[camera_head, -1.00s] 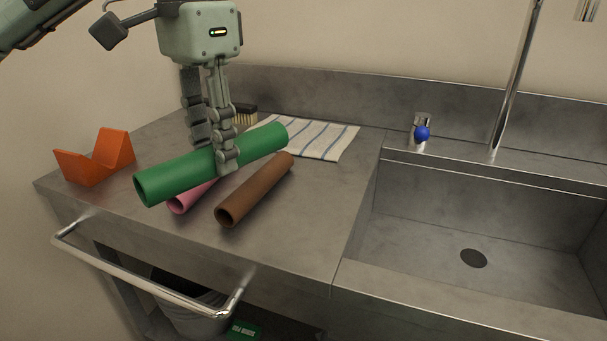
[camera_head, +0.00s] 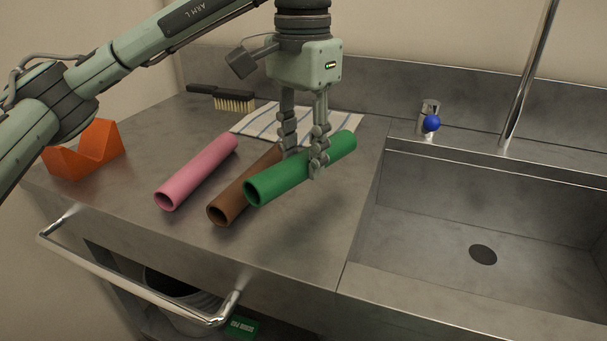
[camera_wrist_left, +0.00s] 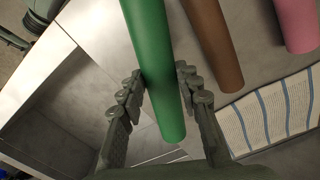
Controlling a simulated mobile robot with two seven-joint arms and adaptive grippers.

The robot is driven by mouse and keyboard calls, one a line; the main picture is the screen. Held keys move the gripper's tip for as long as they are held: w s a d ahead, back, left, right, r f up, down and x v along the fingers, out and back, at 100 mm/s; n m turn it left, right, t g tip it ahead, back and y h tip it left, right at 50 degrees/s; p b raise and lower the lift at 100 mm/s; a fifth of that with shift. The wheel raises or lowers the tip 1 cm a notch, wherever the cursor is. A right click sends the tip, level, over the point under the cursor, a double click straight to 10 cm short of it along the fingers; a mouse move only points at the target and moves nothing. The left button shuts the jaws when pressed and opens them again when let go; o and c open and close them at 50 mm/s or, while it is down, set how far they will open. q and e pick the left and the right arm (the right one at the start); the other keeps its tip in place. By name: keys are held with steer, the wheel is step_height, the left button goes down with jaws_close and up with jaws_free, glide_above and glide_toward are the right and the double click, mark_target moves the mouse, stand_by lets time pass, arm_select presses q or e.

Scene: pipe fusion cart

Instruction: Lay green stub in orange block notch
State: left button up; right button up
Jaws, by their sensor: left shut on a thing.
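The green stub (camera_head: 300,172) is a hollow tube in my left gripper (camera_head: 303,165), at the right part of the counter near the sink. The fingers are shut around it, one on each side, towards its far end. It also shows between the fingers in the left wrist view (camera_wrist_left: 155,65). It overlaps part of the brown tube in the head view; I cannot tell how high it is above the counter. The orange block (camera_head: 84,152), with a V-shaped notch facing up, stands at the far left; my arm covers its left edge. The notch looks empty. My right gripper is out of view.
A brown tube (camera_head: 232,203) and a pink tube (camera_head: 197,172) lie on the counter left of the green stub. A striped cloth (camera_head: 258,124) and a brush (camera_head: 234,101) lie behind. The sink (camera_head: 450,215) is at the right. Clear counter lies between pink tube and block.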

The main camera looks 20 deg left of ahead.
mark_target(303, 177)
arm_select(q)
step_height(303, 177, down, 4)
steer(key=shift+r, duration=0.1)
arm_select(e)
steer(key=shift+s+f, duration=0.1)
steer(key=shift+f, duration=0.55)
arm_select(q)
steer(key=shift+f, duration=0.2)
